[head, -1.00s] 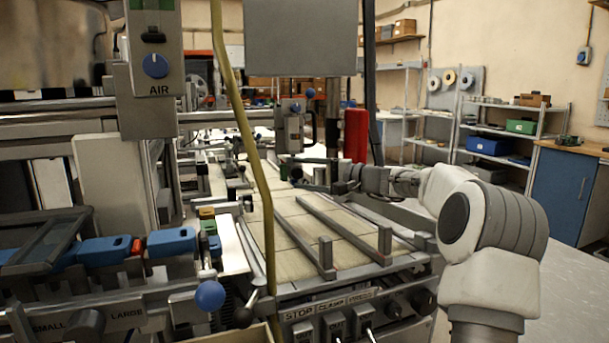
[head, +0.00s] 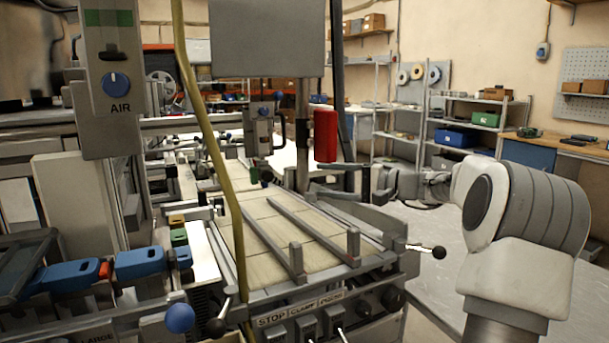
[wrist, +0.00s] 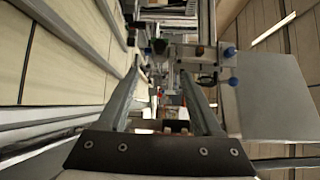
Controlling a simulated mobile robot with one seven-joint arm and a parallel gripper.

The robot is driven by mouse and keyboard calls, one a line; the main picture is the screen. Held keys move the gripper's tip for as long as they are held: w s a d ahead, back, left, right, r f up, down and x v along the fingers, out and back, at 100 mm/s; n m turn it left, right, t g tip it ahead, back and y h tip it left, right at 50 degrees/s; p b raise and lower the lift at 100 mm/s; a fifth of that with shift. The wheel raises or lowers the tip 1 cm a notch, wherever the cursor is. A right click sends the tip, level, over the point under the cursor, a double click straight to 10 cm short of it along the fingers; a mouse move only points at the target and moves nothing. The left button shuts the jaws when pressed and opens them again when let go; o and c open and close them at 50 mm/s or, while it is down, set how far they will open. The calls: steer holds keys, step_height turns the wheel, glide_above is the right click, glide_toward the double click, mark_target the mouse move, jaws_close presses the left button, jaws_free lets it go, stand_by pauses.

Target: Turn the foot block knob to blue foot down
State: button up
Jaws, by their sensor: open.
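The foot block is most likely the small grey block (head: 258,130) on the rail at the middle back in the head view. Which foot is down is too small to tell. My gripper (head: 322,181) is open and empty, pointing left, apart from the block and to its lower right. Its open fingers (wrist: 160,78) also show in the wrist view.
A yellow hose (head: 203,120) runs down in front of the machine. Two long bars (head: 262,238) lie on the pale bed below. A black ball lever (head: 439,252) sticks out at the right.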

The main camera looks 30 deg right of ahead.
steer(key=shift+v, duration=1.4)
